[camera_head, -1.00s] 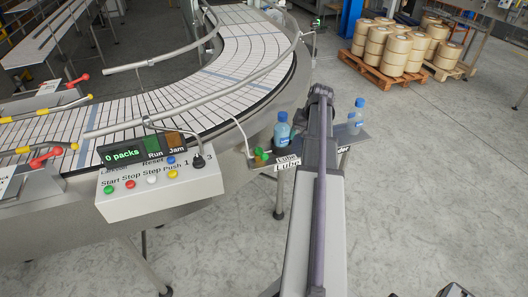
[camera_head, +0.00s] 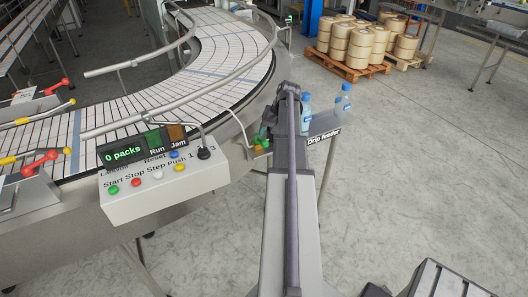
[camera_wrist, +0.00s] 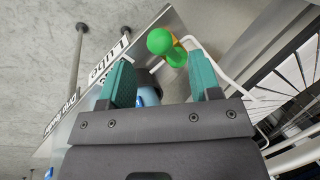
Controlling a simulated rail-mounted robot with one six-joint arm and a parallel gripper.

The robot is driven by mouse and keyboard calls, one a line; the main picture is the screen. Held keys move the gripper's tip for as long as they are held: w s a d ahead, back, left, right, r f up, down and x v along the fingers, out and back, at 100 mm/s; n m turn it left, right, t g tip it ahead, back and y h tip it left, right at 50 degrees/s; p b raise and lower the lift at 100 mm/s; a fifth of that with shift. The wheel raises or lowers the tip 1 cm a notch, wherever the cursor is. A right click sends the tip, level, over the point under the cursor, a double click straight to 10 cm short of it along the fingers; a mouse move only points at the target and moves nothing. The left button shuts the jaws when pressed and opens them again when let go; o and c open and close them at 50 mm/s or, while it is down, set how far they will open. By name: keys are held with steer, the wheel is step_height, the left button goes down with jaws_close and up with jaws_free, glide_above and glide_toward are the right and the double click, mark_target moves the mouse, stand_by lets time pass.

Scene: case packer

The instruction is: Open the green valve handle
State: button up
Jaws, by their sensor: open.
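The green valve handle (camera_wrist: 165,44) is a rounded knob on a yellow-orange fitting, at the top middle of the wrist view. My gripper (camera_wrist: 160,62) is open and empty, its two teal fingers apart. The handle shows just beyond and between the fingertips, without clear contact. In the head view my arm covers most of the gripper, and only a small part of the green handle (camera_head: 263,133) shows left of it.
The drip feeder shelf (camera_head: 325,133) carries two blue bottles (camera_head: 305,110) (camera_head: 343,101). A white pipe and the conveyor curve (camera_head: 235,50) lie close by. The control box (camera_head: 160,190) stands left of my arm. Open floor lies at right.

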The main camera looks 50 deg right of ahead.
mark_target(266, 141)
steer(key=b+x, duration=0.4)
steer(key=x, duration=0.2)
steer(key=shift+r, duration=0.1)
steer(key=shift+c, duration=0.5)
jaws_close()
